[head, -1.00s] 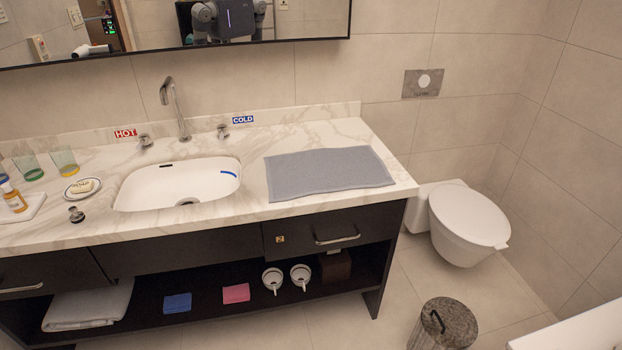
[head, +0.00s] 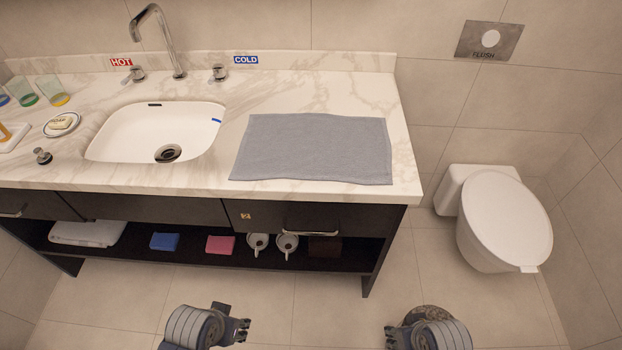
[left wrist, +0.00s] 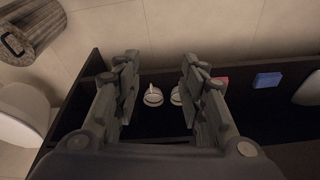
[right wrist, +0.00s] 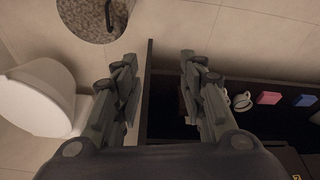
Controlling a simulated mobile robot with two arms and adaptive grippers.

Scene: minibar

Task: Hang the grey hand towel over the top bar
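The grey hand towel (head: 313,148) lies flat and spread out on the marble counter, to the right of the sink in the head view. My left gripper (head: 243,328) is low in front of the vanity, apart from the towel. In the left wrist view its two fingers (left wrist: 158,85) stand wide apart with nothing between them. My right gripper (head: 392,336) is low at the right, also apart from the towel. In the right wrist view its fingers (right wrist: 158,85) are apart and empty. No top bar shows in any view.
The sink (head: 160,130) and tap (head: 170,40) are left of the towel. The drawer handle (head: 310,231) sticks out below the counter. A toilet (head: 505,222) stands at the right, and a round bin (right wrist: 95,15) is on the floor. Cups (head: 287,245) and cloths sit on the lower shelf.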

